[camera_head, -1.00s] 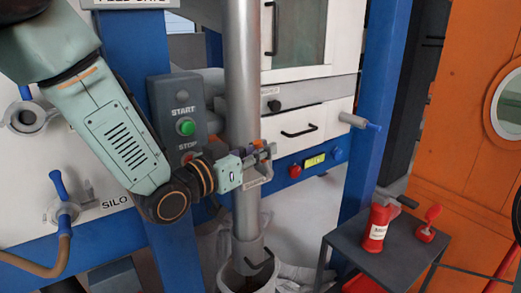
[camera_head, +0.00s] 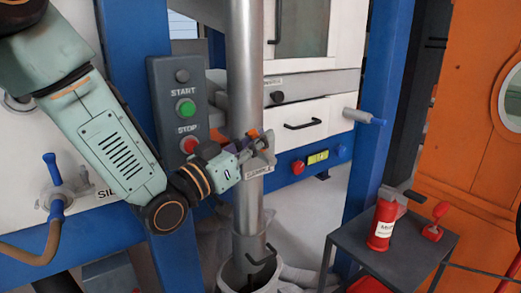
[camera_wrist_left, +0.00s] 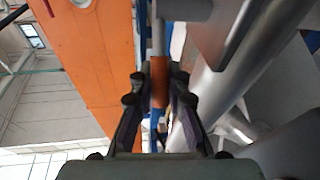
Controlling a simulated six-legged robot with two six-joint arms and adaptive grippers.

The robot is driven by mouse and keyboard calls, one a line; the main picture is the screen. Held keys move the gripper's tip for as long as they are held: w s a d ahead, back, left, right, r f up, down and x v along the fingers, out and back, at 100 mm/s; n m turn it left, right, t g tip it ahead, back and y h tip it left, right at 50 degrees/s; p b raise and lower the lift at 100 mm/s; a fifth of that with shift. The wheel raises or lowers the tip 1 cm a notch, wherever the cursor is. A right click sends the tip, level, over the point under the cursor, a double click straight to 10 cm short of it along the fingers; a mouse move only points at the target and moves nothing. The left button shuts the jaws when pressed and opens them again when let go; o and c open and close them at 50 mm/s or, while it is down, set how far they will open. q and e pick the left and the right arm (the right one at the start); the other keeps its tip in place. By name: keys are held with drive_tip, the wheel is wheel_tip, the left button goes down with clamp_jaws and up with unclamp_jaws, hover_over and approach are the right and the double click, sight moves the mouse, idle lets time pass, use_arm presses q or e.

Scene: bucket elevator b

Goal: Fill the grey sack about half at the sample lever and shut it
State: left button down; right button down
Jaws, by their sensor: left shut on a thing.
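My right gripper is out of view.
A control box (camera_head: 180,115) with green START and red STOP buttons stands left of the pipe. A dark side table (camera_head: 385,262) at right holds a red bottle (camera_head: 382,225) and a small red tool (camera_head: 434,222). Blue posts stand on both sides.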

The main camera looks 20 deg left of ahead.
use_arm(q)
drive_tip(key=shift+s+a+f+t+b, duration=0.15)
drive_tip(key=shift+t+b, duration=0.15)
drive_tip(key=shift+b, duration=0.25)
drive_tip(key=c, duration=1.3)
unclamp_jaws()
drive_tip(key=v, duration=0.7)
drive_tip(key=shift+s, duration=0.2)
drive_tip(key=shift+a, duration=0.1)
